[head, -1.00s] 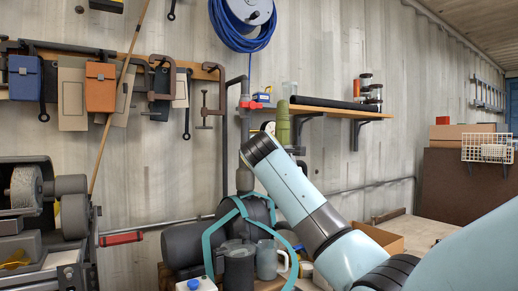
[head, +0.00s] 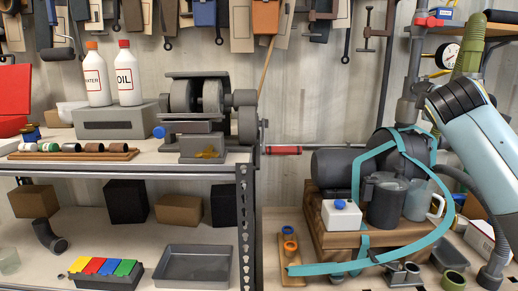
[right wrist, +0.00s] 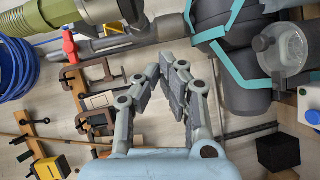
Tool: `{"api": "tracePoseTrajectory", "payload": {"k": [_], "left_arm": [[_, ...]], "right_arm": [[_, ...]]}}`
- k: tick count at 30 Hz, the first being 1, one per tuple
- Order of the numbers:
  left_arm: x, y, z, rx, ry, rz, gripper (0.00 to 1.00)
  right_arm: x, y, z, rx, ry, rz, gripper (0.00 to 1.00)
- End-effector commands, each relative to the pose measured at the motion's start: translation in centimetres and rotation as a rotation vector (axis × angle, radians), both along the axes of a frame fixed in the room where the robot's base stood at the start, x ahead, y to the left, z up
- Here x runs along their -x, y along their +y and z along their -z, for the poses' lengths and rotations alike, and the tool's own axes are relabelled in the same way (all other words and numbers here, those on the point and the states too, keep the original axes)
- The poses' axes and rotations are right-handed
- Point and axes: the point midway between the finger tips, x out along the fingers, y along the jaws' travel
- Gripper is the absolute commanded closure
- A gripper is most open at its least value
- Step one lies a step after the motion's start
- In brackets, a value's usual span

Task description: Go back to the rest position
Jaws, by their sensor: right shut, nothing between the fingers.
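My right gripper (right wrist: 170,62) shows in the right wrist view, its dark grey fingers brought together with nothing between them. Behind it are the pale wall, wall-hung tools and a dark motor (right wrist: 240,65) wrapped in teal strap; nothing appears to touch the fingers. In the head view my light blue right arm comes in at the right, beside the strapped motor (head: 400,150) and a grey jug (head: 386,203). I cannot make out the right gripper in the head view. My left gripper is in neither view.
A metal shelf (head: 120,172) at the left carries a WATER bottle (head: 94,75), an OIL bottle (head: 129,75) and a bench grinder (head: 205,110).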

Motion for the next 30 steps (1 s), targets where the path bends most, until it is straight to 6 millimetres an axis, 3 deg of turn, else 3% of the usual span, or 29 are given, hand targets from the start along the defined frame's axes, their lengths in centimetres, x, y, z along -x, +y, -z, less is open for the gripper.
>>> {"api": "tracePoseTrajectory", "payload": {"k": [1, 6, 9, 12, 15, 21, 29, 30], "left_arm": [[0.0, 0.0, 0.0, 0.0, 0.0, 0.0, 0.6], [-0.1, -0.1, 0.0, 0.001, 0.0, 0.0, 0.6], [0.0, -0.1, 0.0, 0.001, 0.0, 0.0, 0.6], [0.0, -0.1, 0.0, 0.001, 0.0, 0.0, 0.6], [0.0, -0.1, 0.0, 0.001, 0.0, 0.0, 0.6], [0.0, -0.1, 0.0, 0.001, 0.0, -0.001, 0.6], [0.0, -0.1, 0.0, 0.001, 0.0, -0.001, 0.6], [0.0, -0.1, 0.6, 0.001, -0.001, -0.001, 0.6]], "right_arm": [[2.0, 0.9, 3.6, -0.081, 0.03, -0.001, 1.0], [10.8, 4.5, 14.4, -0.422, 0.135, 0.038, 1.0], [17.0, 6.9, 19.4, -0.616, 0.211, 0.092, 1.0], [22.7, 9.0, 22.7, -0.776, 0.28, 0.155, 1.0], [27.4, 10.7, 24.7, -0.89, 0.337, 0.213, 1.0], [34.7, 13.2, 26.5, -1.051, 0.428, 0.321, 1.0], [42.8, 15.9, 27.1, -1.203, 0.535, 0.459, 1.0], [42.2, 15.7, 28.8, -1.202, 0.536, 0.462, 1.0]]}}
